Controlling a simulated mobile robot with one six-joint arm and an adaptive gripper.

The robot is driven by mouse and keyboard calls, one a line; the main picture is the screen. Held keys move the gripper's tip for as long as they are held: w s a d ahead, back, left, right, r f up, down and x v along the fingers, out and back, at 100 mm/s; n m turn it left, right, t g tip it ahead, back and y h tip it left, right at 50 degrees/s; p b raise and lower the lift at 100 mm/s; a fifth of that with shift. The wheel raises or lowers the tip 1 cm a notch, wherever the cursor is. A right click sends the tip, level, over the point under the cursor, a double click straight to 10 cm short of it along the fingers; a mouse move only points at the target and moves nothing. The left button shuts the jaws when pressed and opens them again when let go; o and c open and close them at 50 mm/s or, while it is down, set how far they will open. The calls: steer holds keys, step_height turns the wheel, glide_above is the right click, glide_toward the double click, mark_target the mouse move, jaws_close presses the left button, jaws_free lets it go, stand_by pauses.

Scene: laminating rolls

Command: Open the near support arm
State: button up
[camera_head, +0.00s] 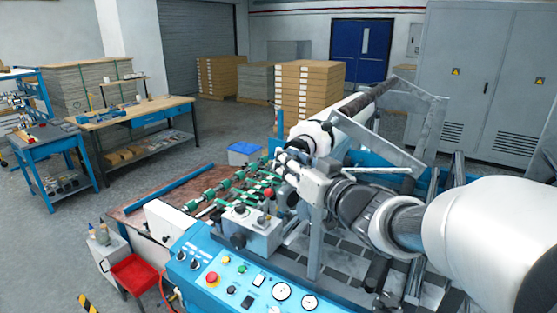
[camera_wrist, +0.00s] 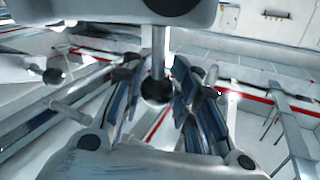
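In the head view, my gripper (camera_head: 292,163) is at the near end of the white roll (camera_head: 312,137), beside grey metal parts of the machine. In the wrist view, my gripper (camera_wrist: 160,92) has its two dark blue-grey fingers spread apart. A metal rod with a black ball knob (camera_wrist: 156,88) shows between the fingers; I cannot tell whether they touch it. A pale grey metal part (camera_wrist: 140,165) fills the bottom of that view. I cannot tell for sure which part is the near support arm, as my wrist hides much of this area.
The blue control panel (camera_head: 245,280) with dials and a red button lies in front. Grey angled metal arms (camera_head: 385,140) stand behind the gripper on the right. Green-ringed rollers (camera_head: 225,190) lie to the left. Open floor extends beyond, towards the workbench (camera_head: 135,115).

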steer(key=o, duration=0.4)
steer(key=shift+r, duration=0.1)
steer(key=v, duration=1.2)
steer(key=shift+d, duration=0.1)
